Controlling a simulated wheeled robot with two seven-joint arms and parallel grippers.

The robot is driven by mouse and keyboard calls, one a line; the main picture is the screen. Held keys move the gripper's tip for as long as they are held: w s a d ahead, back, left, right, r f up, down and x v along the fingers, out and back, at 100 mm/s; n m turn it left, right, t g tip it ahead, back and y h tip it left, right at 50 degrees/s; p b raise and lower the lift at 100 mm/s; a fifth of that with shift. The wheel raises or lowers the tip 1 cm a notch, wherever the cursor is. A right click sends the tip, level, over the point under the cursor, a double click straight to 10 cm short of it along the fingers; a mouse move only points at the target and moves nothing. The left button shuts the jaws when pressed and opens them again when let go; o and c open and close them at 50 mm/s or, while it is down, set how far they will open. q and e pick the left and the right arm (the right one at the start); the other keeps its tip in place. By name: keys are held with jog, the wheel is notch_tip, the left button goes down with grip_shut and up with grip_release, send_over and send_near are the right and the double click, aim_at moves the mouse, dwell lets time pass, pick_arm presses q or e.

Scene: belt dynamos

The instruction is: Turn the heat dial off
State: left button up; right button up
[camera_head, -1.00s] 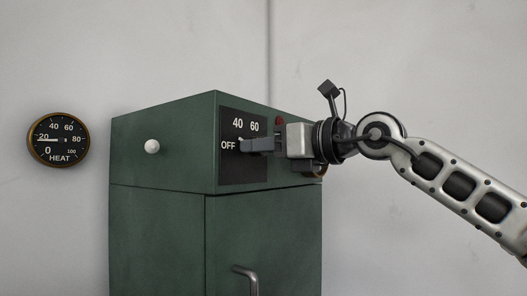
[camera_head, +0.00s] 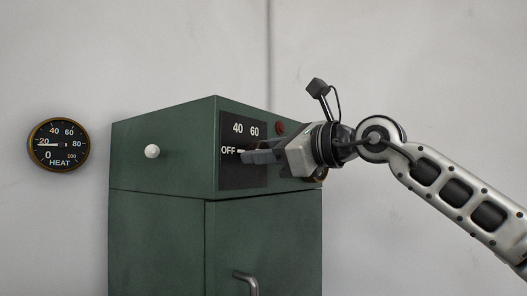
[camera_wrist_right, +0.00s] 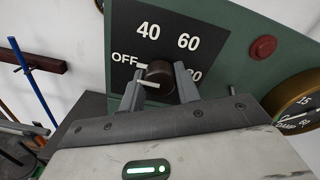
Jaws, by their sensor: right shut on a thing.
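The heat dial (camera_wrist_right: 160,73) is a dark round knob on a black panel (camera_head: 228,174) marked OFF, 40 and 60, on the green cabinet (camera_head: 160,215). In the right wrist view it sits between both fingers of my right gripper (camera_wrist_right: 157,78), which is shut on it. A white line on the knob's left side lies a little below the tick beside OFF. In the head view my right gripper (camera_head: 258,156) covers the dial. The round HEAT gauge (camera_head: 59,161) on the wall has its needle near 20. My left gripper is not in view.
A white knob (camera_head: 152,151) sits on the cabinet's left face. A red button (camera_wrist_right: 263,48) and a brass-rimmed gauge (camera_wrist_right: 297,103) are right of the panel. A metal door handle (camera_head: 246,280) is below.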

jog(key=o, duration=1)
jog(key=shift+c, duration=0.2)
jog(key=b+v, duration=0.4)
jog(key=v, duration=1.2)
jog(key=shift+a, duration=0.1)
